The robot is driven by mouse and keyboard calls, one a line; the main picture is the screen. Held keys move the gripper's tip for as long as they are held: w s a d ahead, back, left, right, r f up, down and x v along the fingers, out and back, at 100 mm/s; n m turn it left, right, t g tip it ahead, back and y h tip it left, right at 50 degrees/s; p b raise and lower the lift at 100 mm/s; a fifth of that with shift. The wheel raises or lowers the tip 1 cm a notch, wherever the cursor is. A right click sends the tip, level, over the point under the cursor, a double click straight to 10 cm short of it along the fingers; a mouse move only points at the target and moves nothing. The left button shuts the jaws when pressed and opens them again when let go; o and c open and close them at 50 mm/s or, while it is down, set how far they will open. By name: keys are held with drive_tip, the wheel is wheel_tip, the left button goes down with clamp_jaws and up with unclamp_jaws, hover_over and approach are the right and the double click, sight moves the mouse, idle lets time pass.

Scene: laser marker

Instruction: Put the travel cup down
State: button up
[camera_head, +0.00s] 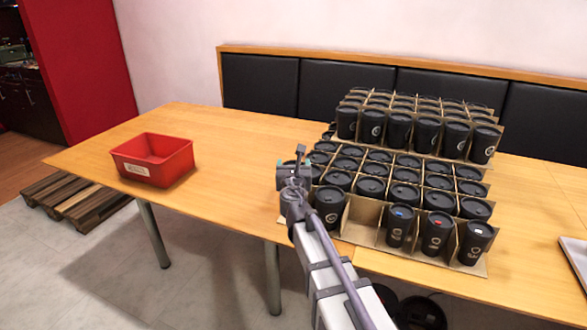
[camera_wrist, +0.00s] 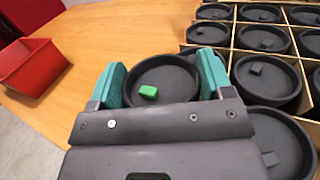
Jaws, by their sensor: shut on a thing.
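My gripper (camera_wrist: 161,75) is shut on a black travel cup (camera_wrist: 165,92), with its teal fingers on both sides of the round lid. The lid has a small green tab. In the head view my gripper (camera_head: 300,168) is at the left edge of the cup block, and the held cup is mostly hidden there by my gripper and arm. In the wrist view the cup is just left of the divided cups, with bare wooden table (camera_wrist: 95,40) beyond it. I cannot tell whether its base touches anything.
Black cups (camera_head: 405,172) stand in cardboard dividers (camera_head: 362,213), with a second tier behind. A front cell beside my arm is empty. Front cups carry blue and red tabs. A red bin (camera_head: 155,160) is at the table's left. The table between bin and cups is clear.

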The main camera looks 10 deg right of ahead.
wheel_tip(320, 180, up, 3)
drive_tip(key=shift+r+p, duration=0.2)
drive_tip(key=shift+p, duration=0.55)
drive_tip(key=shift+a+f, duration=0.2)
drive_tip(key=shift+a, duration=0.25)
drive_tip(key=shift+w+a+r, duration=0.1)
drive_tip(key=shift+w+a, duration=0.2)
drive_tip(key=shift+a, duration=0.35)
drive_tip(key=shift+w+a+m+h, duration=0.15)
drive_tip(key=shift+m+h, duration=0.15)
drive_tip(key=shift+h, duration=0.1)
drive_tip(key=shift+d+m+g+h, duration=0.25)
drive_tip(key=shift+m+h, duration=0.25)
drive_tip(key=shift+h, duration=0.3)
drive_tip(key=d+m+h, duration=0.1)
drive_tip(key=s+d+m+g+h, duration=0.1)
drive_tip(key=d+m+g+h, duration=0.1)
drive_tip(key=h, duration=0.1)
drive_tip(key=shift+s+d, duration=0.1)
drive_tip(key=shift+s, duration=0.15)
wheel_tip(320, 180, down, 10)
drive_tip(key=b, duration=1)
drive_tip(key=shift+f, duration=0.25)
drive_tip(key=shift+r, duration=0.3)
drive_tip(key=shift+f, duration=0.15)
drive_tip(key=o, duration=0.4)
